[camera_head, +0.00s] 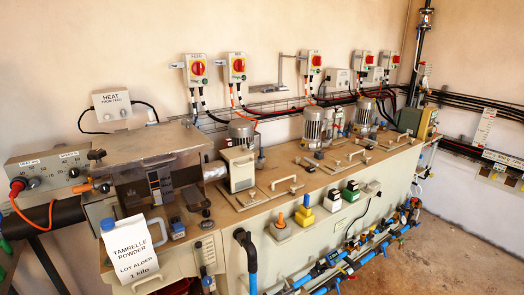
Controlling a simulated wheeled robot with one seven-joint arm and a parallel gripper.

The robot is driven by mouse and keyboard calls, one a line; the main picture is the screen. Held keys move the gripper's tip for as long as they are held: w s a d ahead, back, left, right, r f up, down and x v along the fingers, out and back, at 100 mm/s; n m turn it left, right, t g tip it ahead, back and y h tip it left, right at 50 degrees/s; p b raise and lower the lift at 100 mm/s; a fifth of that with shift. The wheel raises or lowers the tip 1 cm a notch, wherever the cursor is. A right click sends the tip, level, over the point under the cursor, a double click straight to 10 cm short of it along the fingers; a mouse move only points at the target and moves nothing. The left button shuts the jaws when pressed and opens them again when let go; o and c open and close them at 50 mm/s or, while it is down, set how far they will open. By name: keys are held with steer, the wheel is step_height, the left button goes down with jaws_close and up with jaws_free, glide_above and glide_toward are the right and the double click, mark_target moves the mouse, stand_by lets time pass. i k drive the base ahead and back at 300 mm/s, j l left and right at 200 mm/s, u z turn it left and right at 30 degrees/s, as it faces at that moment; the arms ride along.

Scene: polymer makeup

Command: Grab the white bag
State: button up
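I cannot make out my gripper anywhere in this view.
The long machine bench (300,195) runs from left to back right, carrying motors and switch boxes. A metal box (150,145) and dark blocks stand behind the container. A black and blue hose (251,262) hangs to its right. Bare floor (450,255) lies at the lower right.

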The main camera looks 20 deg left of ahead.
mark_target(129, 247)
steer(key=i+j+u, duration=0.1)
steer(key=u, duration=0.4)
steer(key=i+u, duration=0.3)
steer(key=u, duration=0.2)
steer(key=i+l+u, duration=0.1)
steer(key=u, duration=0.4)
steer(key=i+l+u, duration=0.15)
steer(key=u, duration=0.35)
steer(key=i+l+u, duration=0.5)
steer(key=i+j, duration=0.05)
steer(key=j, duration=0.05)
